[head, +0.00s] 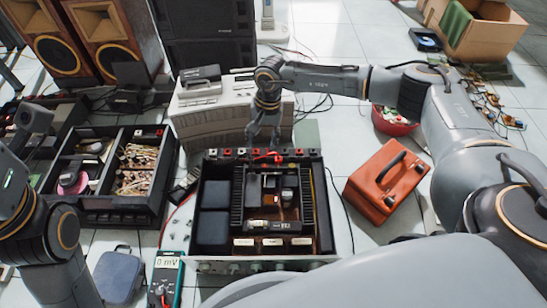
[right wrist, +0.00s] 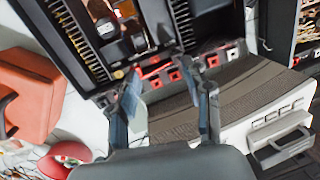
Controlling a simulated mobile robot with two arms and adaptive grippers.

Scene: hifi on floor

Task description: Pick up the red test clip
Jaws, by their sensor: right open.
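The red test clip (head: 268,157) lies at the back edge of the opened black amplifier (head: 212,176), by a row of red and white terminals. In the right wrist view the red clip (right wrist: 154,70) shows beside the red terminals, between the finger lines. My right gripper (head: 263,143) is open, pointing down just above and behind the clip. In its wrist view the two fingers (right wrist: 168,72) stand apart with nothing held between them. Whether a finger touches the clip I cannot tell. My left arm shows at the lower left, but its gripper is not in view.
A light grey box (head: 215,121) stands behind the amplifier. A black parts case (head: 120,205) is at the left, a multimeter (head: 167,277) at the front left. An orange-red case (head: 385,182) and a red bowl (head: 391,121) are at the right. Thin cables lie on the tiles.

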